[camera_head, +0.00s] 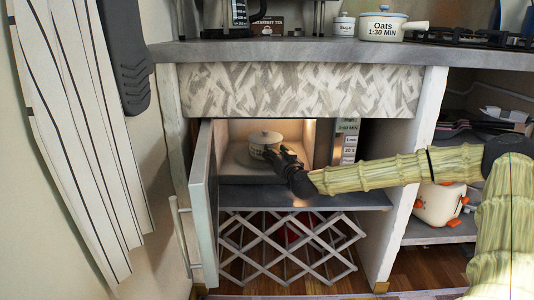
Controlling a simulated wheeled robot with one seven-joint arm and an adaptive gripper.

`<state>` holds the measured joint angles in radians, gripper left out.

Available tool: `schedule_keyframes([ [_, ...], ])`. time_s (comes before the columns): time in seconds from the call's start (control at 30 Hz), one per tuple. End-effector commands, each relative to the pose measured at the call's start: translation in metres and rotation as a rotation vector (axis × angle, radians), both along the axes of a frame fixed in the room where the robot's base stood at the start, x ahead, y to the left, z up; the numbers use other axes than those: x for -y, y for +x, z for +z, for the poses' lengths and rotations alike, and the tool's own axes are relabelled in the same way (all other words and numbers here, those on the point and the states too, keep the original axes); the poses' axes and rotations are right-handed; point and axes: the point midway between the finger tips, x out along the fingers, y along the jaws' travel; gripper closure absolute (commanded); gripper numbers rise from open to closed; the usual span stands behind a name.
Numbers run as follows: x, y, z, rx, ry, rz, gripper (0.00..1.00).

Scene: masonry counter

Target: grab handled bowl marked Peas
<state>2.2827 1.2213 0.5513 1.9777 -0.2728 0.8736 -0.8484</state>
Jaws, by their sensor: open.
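A small lidded pale bowl (265,139) stands upright on a round plate (243,155) inside the lit, open microwave. Its side carries dark marking, too small and partly covered to read; I cannot tell whether it says Peas. My gripper (276,154) reaches into the microwave from the right, at the bowl's lower right front. It is open and overlaps the bowl in the picture; I cannot tell whether they touch. No handle of this bowl shows clearly.
The microwave door (204,200) stands open on the left. Its control panel (347,140) is on the right. A lattice rack (290,250) is below.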

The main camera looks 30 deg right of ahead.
Motion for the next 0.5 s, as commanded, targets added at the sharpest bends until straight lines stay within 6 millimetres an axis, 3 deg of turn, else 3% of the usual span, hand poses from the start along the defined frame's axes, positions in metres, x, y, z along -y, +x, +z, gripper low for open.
schedule_keyframes([
  [0.13, -0.0001, -0.0001, 0.0004, 0.000, 0.000, 0.000, 0.57],
  [0.37, 0.0000, -0.0003, 0.0004, 0.000, 0.000, 0.000, 0.99],
  [0.5, 0.0002, -0.0004, 0.0004, 0.001, 0.000, 0.000, 1.00],
])
